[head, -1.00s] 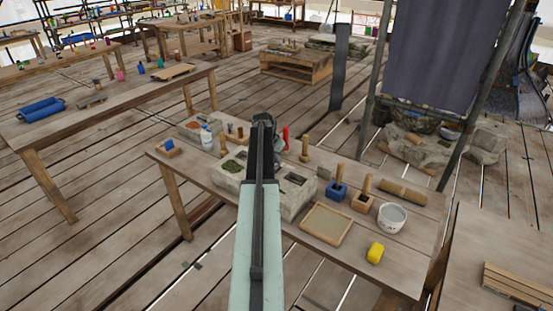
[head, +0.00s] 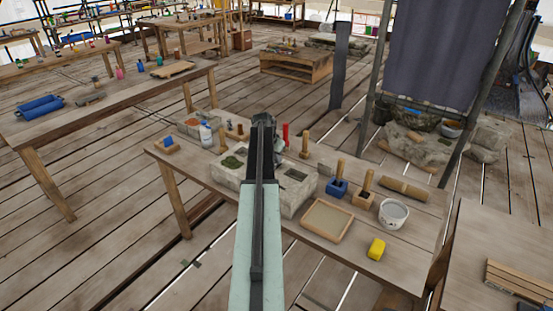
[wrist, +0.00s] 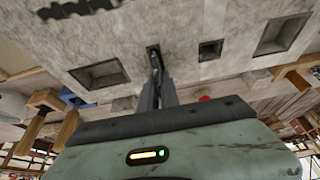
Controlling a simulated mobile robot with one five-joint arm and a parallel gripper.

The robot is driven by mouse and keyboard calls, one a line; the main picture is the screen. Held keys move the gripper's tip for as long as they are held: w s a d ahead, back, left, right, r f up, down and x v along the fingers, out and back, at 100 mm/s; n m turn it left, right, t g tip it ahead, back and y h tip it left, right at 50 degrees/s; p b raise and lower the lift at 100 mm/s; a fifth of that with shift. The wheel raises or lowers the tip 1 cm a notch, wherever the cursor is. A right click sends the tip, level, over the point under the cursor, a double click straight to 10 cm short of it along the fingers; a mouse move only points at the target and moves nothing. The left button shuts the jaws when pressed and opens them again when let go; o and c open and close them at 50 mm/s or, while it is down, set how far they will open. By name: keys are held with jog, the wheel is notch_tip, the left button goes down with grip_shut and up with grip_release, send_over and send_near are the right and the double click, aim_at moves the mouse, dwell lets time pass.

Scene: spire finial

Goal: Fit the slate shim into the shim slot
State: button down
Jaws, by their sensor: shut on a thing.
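The pale stone block (head: 297,203) stands on the workbench in the head view, partly behind my arm. In the wrist view its face (wrist: 185,22) fills the top, with several rectangular openings. My gripper (wrist: 156,65) is shut, its narrow dark fingers reaching to the small opening, which looks like the shim slot (wrist: 152,49). The slate shim cannot be told apart from the dark fingertips and the slot's shadow. I cannot tell how deep it sits. In the head view my arm hides the fingertips and this slot.
A red upright thing (head: 285,136) stands close behind my gripper.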

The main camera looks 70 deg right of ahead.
jog(key=shift+f+b, duration=0.85)
jog(key=shift+f, duration=0.05)
jog(key=c, duration=1.5)
grip_release()
jog(key=shift+r, duration=0.1)
jog(key=shift+r, duration=0.1)
jog(key=p+v, duration=0.7)
jog(key=shift+a+r, duration=0.2)
jog(key=shift+r, duration=0.05)
jog(key=shift+w, duration=0.1)
